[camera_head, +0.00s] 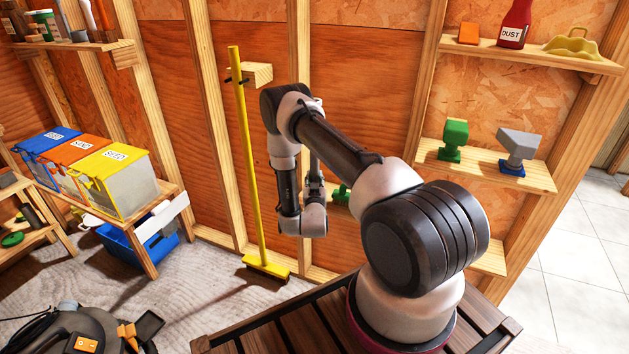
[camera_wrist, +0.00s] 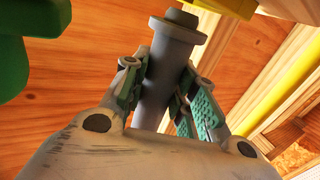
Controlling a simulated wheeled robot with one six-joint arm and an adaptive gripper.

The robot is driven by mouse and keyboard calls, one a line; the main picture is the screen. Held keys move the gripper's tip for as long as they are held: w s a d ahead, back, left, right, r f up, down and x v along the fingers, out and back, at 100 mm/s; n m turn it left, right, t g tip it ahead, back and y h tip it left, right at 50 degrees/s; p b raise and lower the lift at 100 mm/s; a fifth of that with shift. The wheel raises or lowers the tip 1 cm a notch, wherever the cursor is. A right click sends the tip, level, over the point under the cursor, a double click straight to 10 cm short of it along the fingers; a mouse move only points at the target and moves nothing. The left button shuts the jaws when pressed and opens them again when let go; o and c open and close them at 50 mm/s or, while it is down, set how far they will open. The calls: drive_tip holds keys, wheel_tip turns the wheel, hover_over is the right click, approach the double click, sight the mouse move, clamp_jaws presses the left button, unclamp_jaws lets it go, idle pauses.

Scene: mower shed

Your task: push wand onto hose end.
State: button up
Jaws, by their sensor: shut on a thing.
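My gripper (camera_wrist: 167,82) has green ribbed pads and is shut around a grey tube (camera_wrist: 176,45) in the wrist view. The tube has a wide collar and a narrower dark tip, and it points up and away from my palm. I cannot tell from its shape whether it is the wand or the hose end. In the head view my gripper (camera_head: 315,186) is small and partly hidden by my own arm, in front of the wall. No second part for joining to the tube can be made out clearly.
A yellow broom (camera_head: 248,160) stands against the wall left of my arm. A green fitting (camera_head: 341,195) is just right of my gripper. A dark machine (camera_head: 75,332) sits at lower left.

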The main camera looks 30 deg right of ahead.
wheel_tip(320, 180, up, 8)
drive_tip(key=shift+r, duration=0.15)
drive_tip(key=shift+a, duration=0.1)
drive_tip(key=s+a+r+n+t+y, duration=0.1)
drive_tip(key=a+r+n+y, duration=0.2)
drive_tip(key=a, duration=0.5)
drive_tip(key=s+a+r+n+t+y, duration=0.1)
drive_tip(key=s+a+r+n+y, duration=0.1)
drive_tip(key=a+r+y, duration=0.3)
drive_tip(key=a, duration=0.4)
drive_tip(key=shift+s+r+n+y, duration=0.2)
drive_tip(key=shift+r+n+y, duration=0.2)
